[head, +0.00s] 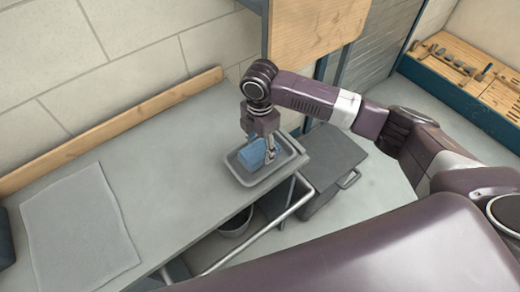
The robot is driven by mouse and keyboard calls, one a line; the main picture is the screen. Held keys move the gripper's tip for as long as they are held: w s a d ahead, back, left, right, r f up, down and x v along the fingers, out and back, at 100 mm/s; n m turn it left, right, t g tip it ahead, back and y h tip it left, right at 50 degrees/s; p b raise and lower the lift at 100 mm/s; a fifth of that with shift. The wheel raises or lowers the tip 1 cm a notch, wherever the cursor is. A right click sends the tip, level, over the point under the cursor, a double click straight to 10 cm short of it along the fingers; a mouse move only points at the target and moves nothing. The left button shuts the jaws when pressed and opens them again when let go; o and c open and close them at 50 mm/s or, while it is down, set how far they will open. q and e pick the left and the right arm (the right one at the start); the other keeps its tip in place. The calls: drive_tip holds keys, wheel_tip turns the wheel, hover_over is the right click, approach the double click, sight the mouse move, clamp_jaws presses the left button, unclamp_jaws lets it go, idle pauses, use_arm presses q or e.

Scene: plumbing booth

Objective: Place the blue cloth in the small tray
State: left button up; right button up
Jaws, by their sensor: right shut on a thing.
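The blue cloth (251,154) is a small folded bundle in the head view. It is inside the outline of the small grey tray (243,181), which sits at the right end of the workbench. My right gripper (258,150) points down over the tray and is shut on the cloth. Its fingers partly cover the cloth. I cannot tell whether the cloth touches the tray floor. My left gripper is not in view.
A light grey mat (80,225) lies on the left of the workbench (165,165), with clear surface between it and the tray. A grey box with a handle (330,157) stands right of the bench. A bucket (236,224) is below. A wooden board (310,30) is overhead.

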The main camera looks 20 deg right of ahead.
wheel_tip(320, 180, down, 2)
drive_tip(key=shift+f, duration=0.2)
drive_tip(key=shift+f, duration=0.2)
drive_tip(key=o, duration=0.7)
